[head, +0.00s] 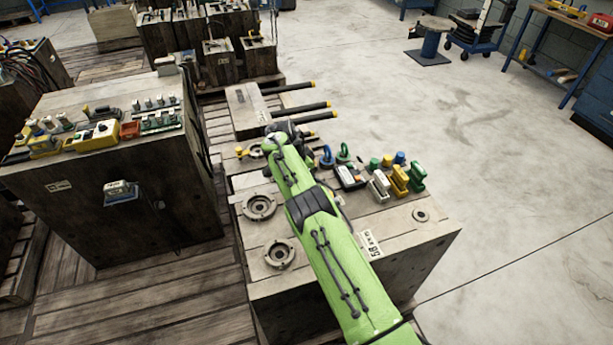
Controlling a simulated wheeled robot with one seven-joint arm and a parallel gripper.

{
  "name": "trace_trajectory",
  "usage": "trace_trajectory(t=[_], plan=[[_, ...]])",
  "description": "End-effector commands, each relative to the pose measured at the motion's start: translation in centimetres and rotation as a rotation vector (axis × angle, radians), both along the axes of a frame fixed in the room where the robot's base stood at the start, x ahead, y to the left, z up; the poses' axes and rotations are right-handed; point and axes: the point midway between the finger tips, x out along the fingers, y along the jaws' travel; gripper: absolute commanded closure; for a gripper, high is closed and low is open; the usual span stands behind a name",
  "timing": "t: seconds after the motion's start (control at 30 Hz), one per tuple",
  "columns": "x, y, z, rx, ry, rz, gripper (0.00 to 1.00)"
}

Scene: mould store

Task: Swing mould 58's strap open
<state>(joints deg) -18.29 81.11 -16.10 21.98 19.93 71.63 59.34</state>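Mould 58 (425,262) is the big worn block in the middle, with a white label (371,245) on its top edge that reads 58. My green arm reaches across its top from the lower right. My gripper (284,130) is the dark end of the arm, at the far edge of the block. Its fingers are small and partly covered by the arm, so I cannot tell whether they are open or hold anything. I cannot make out the strap; the arm hides part of the far edge.
On the block's top stand two round ring fittings (260,206), a handheld device (349,177), coloured clamps (399,181) and eyebolts (344,153). Another block (150,215) stands left. Black bars with yellow tips (300,107) stick out behind. The floor (450,120) at right is clear.

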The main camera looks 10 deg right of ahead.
Motion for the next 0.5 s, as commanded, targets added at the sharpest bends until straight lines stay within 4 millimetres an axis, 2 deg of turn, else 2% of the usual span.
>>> trace_trajectory(t=[0.43,0.47,0.5], plan=[[0.05,0.07,0.07,0.003,-0.001,-0.005,1.00],[0.05,0.07,0.07,0.003,-0.001,-0.005,0.72],[0.05,0.07,0.06,0.003,-0.001,-0.005,0.66]])
